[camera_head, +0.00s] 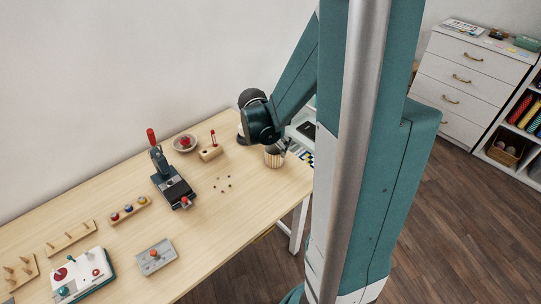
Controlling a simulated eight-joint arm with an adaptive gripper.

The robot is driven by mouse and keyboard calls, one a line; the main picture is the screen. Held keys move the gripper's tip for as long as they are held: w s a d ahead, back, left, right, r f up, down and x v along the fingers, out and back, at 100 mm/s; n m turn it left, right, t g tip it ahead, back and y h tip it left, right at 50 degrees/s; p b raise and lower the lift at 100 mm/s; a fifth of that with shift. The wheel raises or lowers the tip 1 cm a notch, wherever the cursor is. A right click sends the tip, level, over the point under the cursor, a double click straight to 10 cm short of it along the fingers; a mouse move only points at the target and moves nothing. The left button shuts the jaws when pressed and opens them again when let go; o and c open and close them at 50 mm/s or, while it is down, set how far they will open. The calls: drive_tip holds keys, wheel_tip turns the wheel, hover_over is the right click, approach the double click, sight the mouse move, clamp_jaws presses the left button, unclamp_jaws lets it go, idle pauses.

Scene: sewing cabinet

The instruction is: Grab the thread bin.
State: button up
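A small round light-brown bin with vertical stripes (273,161) stands upright on the wooden table (205,236), near its right end. It looks like the thread bin, but I see no thread in it. My gripper (284,146) is small in this view, at the bin's upper right rim, below my dark wrist joint. It overlaps the rim in the picture. I cannot tell whether its fingers touch the bin, straddle its wall, or are open or shut. The bin's inside is mostly hidden.
A drawer cabinet (470,85) and a shelf with a basket (505,151) stand far right.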

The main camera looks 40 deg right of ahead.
sight(274, 152)
drive_tip(key=shift+d+f, duration=0.15)
drive_tip(key=shift+f, duration=0.05)
idle(0.3)
drive_tip(key=shift+b+x, duration=0.35)
drive_tip(key=shift+x, duration=0.85)
drive_tip(key=shift+b+x, duration=0.95)
drive_tip(key=shift+x, duration=1.6)
drive_tip(key=c, duration=1)
